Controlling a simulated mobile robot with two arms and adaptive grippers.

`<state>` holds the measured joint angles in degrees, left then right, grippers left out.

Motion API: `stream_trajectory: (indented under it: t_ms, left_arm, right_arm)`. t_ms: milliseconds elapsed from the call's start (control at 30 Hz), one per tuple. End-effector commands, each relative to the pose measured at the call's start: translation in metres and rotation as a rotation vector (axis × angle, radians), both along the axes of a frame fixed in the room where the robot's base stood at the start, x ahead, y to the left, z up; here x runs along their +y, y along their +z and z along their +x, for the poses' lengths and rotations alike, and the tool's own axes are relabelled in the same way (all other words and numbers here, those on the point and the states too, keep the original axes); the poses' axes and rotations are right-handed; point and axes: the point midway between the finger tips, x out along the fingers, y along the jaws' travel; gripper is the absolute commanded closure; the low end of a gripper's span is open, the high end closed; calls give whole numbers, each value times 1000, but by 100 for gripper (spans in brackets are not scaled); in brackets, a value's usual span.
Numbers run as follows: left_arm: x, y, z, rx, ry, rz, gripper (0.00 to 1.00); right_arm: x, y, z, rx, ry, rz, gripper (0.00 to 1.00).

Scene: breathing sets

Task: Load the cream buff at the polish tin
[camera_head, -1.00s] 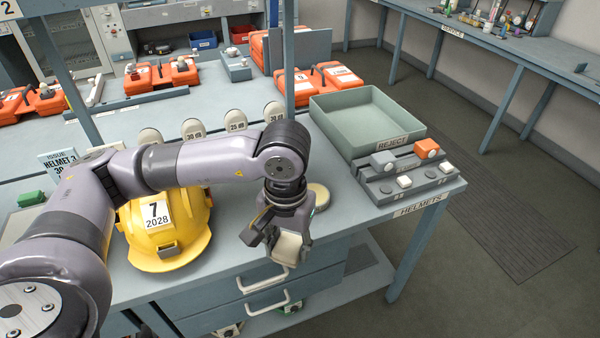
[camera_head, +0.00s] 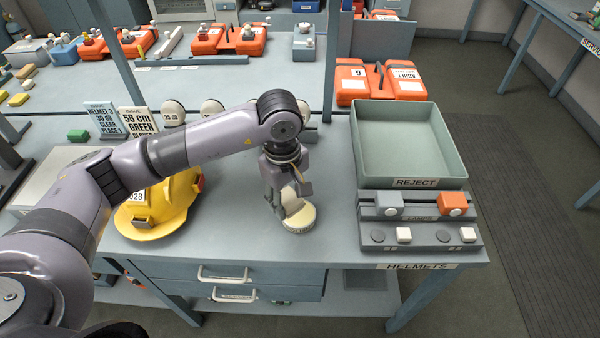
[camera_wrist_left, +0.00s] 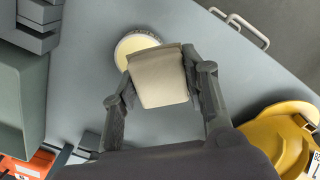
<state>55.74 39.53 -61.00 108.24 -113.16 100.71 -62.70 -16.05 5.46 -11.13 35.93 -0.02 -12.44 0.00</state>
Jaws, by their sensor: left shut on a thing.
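My left gripper (camera_head: 285,198) is shut on the cream buff (camera_head: 292,203), a pale block-like pad. The wrist view shows the buff (camera_wrist_left: 158,82) between the two fingers (camera_wrist_left: 160,88). The polish tin (camera_head: 300,220) is a round, low tin with a cream top, standing on the bench near its front edge. In the wrist view the tin (camera_wrist_left: 131,43) is partly hidden behind the buff. The buff overlaps the tin in both views; I cannot tell whether they touch. My right gripper is not in view.
A yellow helmet (camera_head: 165,208) sits left of the gripper. A green-grey reject tray (camera_head: 415,183) and a lamp and button rack (camera_head: 420,238) stand to the right. Signs (camera_head: 139,120) and pale round pads (camera_head: 174,113) stand behind the arm.

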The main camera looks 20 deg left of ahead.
Motion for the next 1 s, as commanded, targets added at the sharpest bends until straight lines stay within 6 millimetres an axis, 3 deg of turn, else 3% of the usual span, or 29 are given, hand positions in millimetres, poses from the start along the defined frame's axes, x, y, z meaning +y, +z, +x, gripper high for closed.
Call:
stream_trajectory:
  t_ms: [33, 200, 333, 667, 1000]
  left_arm:
    - [-5, 5, 10, 10, 142, -1, 81]
    - [-11, -6, 36, 21, 569, 9, 81]
    - [-13, -14, 46, 24, 760, 20, 81]
    - [-13, -30, 49, 24, 844, 24, 81]
    - [-13, -65, 49, 23, 841, 24, 81]
  right_arm:
    - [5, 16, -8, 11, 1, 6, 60]
    - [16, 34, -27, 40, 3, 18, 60]
    - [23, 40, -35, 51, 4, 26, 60]
    - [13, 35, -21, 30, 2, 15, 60]
    - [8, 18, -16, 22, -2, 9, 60]
